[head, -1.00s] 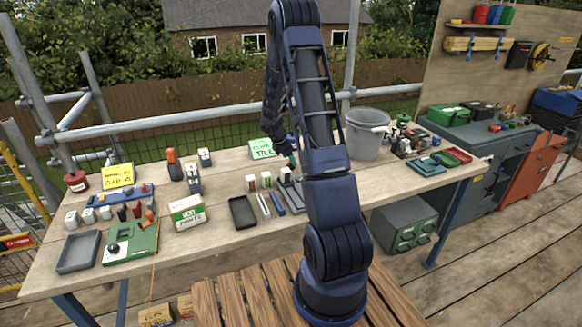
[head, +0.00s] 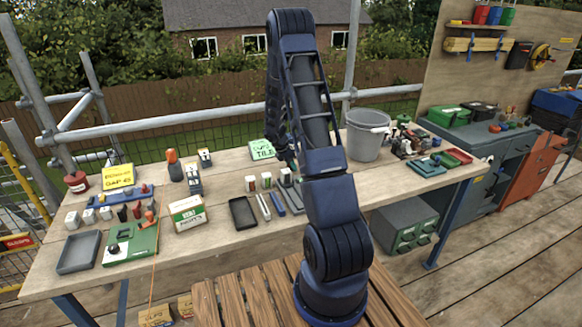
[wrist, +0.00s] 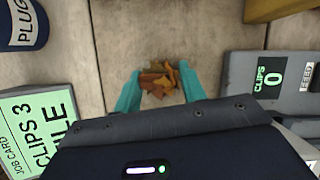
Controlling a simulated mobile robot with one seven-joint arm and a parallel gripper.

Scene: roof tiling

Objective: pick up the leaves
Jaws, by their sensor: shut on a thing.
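The leaves (wrist: 160,80) are a small brown and orange clump in the wrist view, between the two teal fingers. My gripper (wrist: 160,75) is shut on the leaves, with a finger on either side of the clump. Pale wooden bench top shows around and beyond it. I cannot tell whether the clump still touches the wood. In the head view my gripper is over the middle of the bench, near the green job card (head: 262,149).
In the wrist view the job card (wrist: 40,130) lies at left and a grey clips unit (wrist: 240,75) at right. A dark blue tub (wrist: 27,28) is at upper left. In the head view a grey bucket (head: 367,138) stands right of my arm. The bench is crowded.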

